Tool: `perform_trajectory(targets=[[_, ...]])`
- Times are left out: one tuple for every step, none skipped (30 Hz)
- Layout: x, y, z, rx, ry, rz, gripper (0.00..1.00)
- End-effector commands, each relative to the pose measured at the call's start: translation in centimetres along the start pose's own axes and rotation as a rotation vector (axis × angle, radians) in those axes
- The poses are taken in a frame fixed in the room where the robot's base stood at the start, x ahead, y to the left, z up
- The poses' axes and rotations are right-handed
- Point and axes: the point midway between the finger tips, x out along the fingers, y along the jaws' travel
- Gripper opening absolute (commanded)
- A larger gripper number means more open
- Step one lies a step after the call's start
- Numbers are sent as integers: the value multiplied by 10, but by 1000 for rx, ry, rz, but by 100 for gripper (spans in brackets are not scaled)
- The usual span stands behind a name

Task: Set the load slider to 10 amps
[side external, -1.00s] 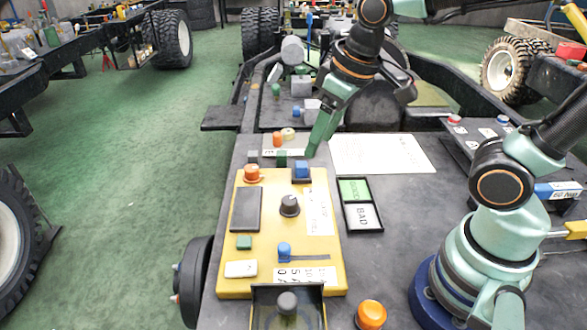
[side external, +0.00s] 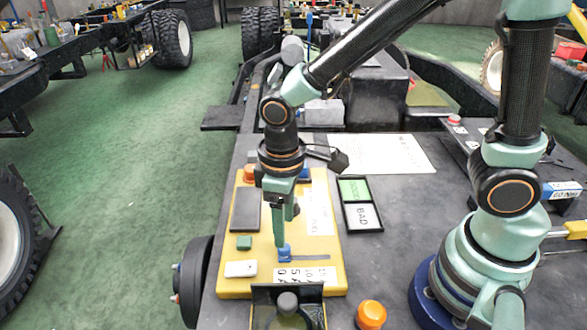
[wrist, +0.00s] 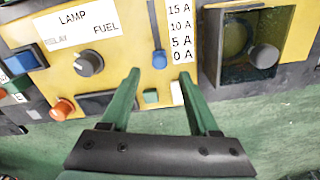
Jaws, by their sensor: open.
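The load slider's blue knob (side external: 284,253) sits at the left end of its dark slot (side external: 312,257) on the yellow panel (side external: 232,287). In the wrist view the blue knob (wrist: 159,60) is level with the 0 A mark on the white scale (wrist: 181,30), which reads 0, 5, 10 and 15 A. My gripper (side external: 285,238) points down at the knob. In the wrist view my gripper (wrist: 160,75) is open, with a fingertip on either side of the knob's line and the knob just beyond the tips. Contact cannot be told.
A grey rotary knob (wrist: 89,62), a green button (wrist: 150,95) and a white rocker (wrist: 178,93) lie close by. A dark box with a clear window (wrist: 238,40) stands beside the scale. An orange dome (side external: 371,314) and a GOOD/BAD tray (side external: 379,226) are to the right.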

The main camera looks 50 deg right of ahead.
Motion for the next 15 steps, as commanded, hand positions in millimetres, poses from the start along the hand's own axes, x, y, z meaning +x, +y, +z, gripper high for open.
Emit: perform_trajectory(targets=[[11,0,2,1,-7,0,62],[16,0,1,1,-6,0,62],[22,0,1,1,-6,0,62],[27,0,1,1,-5,0,62],[31,0,1,1,-5,0,62],[36,0,1,1,-5,0,62],[39,0,1,1,-3,0,62],[42,0,1,1,-3,0,62],[46,0,1,1,-3,0,62],[48,0,0,1,-2,0,62],[50,0,0,1,-2,0,62],[52,0,1,1,-2,0,62],[53,0,0,1,-1,0,62],[54,0,0,1,0,0,62],[55,0,0,1,1,0,62]])
